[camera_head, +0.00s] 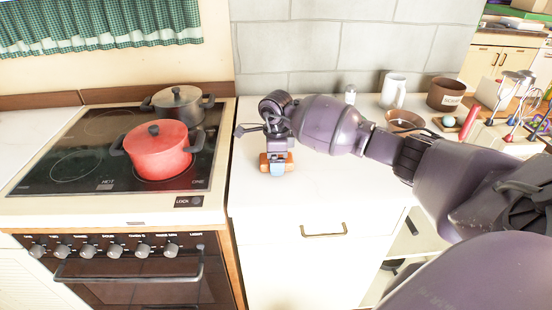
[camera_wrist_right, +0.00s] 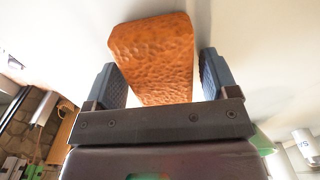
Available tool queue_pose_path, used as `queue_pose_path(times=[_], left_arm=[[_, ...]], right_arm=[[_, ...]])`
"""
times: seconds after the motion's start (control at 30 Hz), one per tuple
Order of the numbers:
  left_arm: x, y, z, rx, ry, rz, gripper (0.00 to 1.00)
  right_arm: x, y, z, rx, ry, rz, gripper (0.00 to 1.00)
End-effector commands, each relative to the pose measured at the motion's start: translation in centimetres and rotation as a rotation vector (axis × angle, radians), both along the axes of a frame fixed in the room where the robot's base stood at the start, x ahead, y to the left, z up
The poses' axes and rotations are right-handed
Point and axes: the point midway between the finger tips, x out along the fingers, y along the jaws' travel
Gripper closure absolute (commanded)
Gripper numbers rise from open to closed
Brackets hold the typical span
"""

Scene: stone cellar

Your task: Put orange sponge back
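The orange sponge (camera_head: 288,157) lies on the white countertop beside the stove, partly hidden by my right gripper. In the right wrist view the sponge (camera_wrist_right: 155,55) shows its rough face between the two blue-grey fingers. My right gripper (camera_wrist_right: 160,82) is open, one finger on each side of the sponge. A gap shows on the left side, and a very narrow one on the right. In the head view the right gripper (camera_head: 277,168) points down at the counter, with one blue fingertip in front of the sponge. My left gripper is out of view.
The stove (camera_head: 75,190) at left carries a red pot (camera_head: 160,158) and a grey pot (camera_head: 178,112). A brown bowl (camera_head: 403,122), white pitcher (camera_head: 393,91) and brown pot (camera_head: 445,92) stand at the back right. Counter in front of the sponge (camera_head: 300,200) is clear.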

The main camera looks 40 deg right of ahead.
Motion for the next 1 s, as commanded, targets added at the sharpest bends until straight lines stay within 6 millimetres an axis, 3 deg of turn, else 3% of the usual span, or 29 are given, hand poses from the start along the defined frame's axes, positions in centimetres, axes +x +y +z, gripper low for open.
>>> queue_pose_path(times=[0.3, 0.47, 1.0], left_arm=[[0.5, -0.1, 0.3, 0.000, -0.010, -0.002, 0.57], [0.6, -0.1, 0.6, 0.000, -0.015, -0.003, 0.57], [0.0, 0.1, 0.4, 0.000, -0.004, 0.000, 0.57]], right_arm=[[0.0, 0.0, 0.1, 0.000, 0.000, 0.000, 0.12], [0.1, 0.0, 1.1, -0.001, -0.003, 0.000, 0.12], [0.0, 0.0, 10.4, -0.001, -0.002, 0.001, 0.12]])
